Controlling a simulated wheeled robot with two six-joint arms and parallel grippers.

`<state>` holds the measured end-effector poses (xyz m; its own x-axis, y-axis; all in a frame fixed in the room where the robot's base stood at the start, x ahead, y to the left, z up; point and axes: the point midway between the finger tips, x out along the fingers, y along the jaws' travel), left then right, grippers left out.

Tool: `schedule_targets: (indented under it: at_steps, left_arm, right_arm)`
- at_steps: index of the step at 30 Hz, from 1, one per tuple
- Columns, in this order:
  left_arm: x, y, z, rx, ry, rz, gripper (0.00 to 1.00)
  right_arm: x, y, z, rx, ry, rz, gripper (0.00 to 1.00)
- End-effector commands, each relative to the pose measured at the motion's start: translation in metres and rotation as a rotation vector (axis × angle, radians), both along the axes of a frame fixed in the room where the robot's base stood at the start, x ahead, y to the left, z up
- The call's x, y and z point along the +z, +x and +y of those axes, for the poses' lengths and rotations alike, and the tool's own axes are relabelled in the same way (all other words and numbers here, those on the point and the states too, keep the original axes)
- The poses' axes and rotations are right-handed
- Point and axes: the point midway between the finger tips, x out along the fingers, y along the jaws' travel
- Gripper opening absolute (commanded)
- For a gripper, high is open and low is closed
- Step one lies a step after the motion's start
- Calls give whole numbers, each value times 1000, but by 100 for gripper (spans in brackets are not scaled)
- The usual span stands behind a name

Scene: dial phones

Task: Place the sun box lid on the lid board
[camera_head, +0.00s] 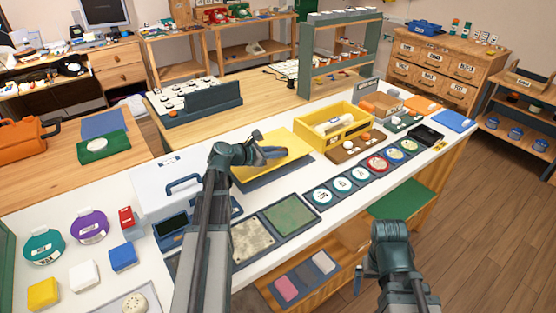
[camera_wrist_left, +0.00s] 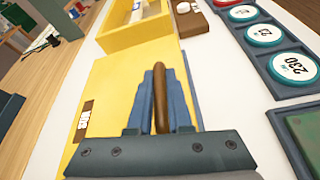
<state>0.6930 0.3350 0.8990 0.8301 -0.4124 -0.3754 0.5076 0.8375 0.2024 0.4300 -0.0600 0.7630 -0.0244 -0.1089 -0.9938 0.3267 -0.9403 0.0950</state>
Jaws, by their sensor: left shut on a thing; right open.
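The sun box lid is a flat yellow panel (camera_head: 298,146) with a brown label and a brown handle (camera_wrist_left: 161,95). It also fills the middle of the left wrist view (camera_wrist_left: 105,85). My left gripper (camera_head: 272,153) is shut on the handle, over the middle of the lid. A dark board (camera_head: 268,182) shows under the lid's near edge; most of it is hidden, and I cannot tell whether the lid touches it. The open yellow box (camera_head: 342,141) stands just right of the lid, with a white thing inside. My right gripper (camera_head: 362,278) is open and empty at the front right.
A row of round dials (camera_head: 343,186) lies right of the lid on the white counter. Grey and green squares (camera_head: 288,213) lie in front. A white case (camera_head: 170,187) with a blue handle stands left of my left arm. A grey rack (camera_head: 203,103) stands behind.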

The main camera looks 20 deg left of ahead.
Motion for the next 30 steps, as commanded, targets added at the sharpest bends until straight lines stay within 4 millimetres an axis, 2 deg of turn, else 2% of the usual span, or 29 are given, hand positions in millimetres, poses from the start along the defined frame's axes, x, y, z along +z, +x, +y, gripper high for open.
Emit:
schedule_targets:
  at_steps: [1,4,13,29,30]
  left_arm:
    - [-13,0,0,0,-1,-1,0]
    - [-21,0,0,0,-1,-1,0]
    - [-20,0,0,0,-1,-1,0]
    - [-32,-1,-1,0,-1,-1,0]
    - [-33,-1,-1,-1,0,0,25]
  right_arm:
    - [-13,0,0,0,0,0,100]
    - [-22,0,0,0,0,0,100]
    - [-20,0,0,0,0,0,100]
    - [-32,0,0,0,0,0,100]
    - [-33,0,0,0,0,0,100]
